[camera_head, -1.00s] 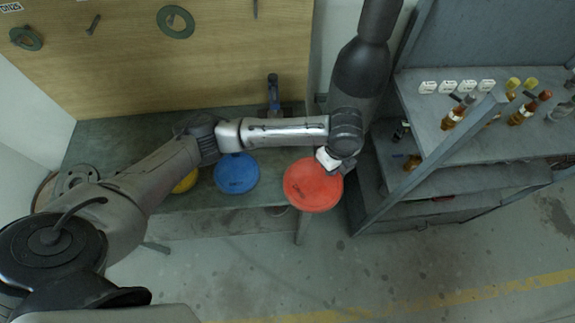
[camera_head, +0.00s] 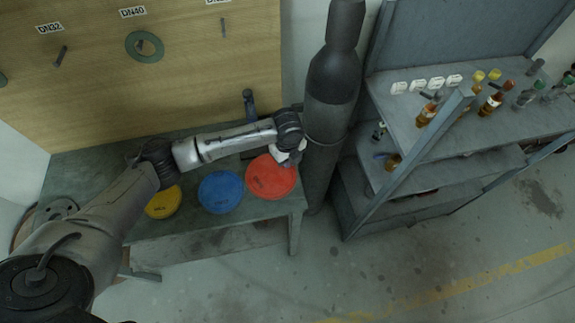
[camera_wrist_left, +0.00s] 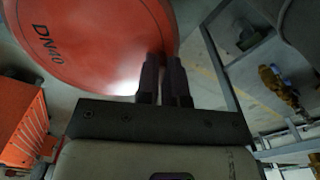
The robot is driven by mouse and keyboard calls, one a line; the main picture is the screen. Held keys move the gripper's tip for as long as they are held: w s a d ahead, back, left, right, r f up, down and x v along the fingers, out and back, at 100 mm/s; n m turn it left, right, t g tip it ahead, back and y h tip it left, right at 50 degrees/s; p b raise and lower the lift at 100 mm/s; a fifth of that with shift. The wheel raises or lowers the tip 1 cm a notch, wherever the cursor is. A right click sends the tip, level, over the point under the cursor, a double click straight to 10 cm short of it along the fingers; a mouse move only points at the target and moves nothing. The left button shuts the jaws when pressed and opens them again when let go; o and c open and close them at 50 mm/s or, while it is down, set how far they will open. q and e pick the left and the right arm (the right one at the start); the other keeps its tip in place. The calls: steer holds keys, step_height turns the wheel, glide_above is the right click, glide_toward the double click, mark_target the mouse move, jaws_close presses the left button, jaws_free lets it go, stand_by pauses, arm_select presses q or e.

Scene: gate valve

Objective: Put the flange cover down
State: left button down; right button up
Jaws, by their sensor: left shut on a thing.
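The red flange cover (camera_head: 270,178) is a round disc at the right end of the grey-green workbench (camera_head: 228,222) in the head view. In the left wrist view the red cover (camera_wrist_left: 90,40) fills the upper left and bears the mark DN40. My left gripper (camera_wrist_left: 165,75) is shut on the cover's edge. In the head view my left gripper (camera_head: 286,158) is at the cover's upper right side. I cannot tell whether the cover touches the bench top. My right gripper is not in view.
A blue cover (camera_head: 221,191) and a yellow cover (camera_head: 163,203) lie to the left of the red one. A dark gas cylinder (camera_head: 331,80) stands just right of the bench. A grey shelf unit (camera_head: 420,140) with bottles stands further right.

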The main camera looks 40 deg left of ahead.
arm_select(q)
steer(key=shift+f, duration=1.95)
steer(key=shift+f, duration=0.2)
steer(key=c, duration=1.3)
jaws_free()
steer(key=shift+o, duration=0.2)
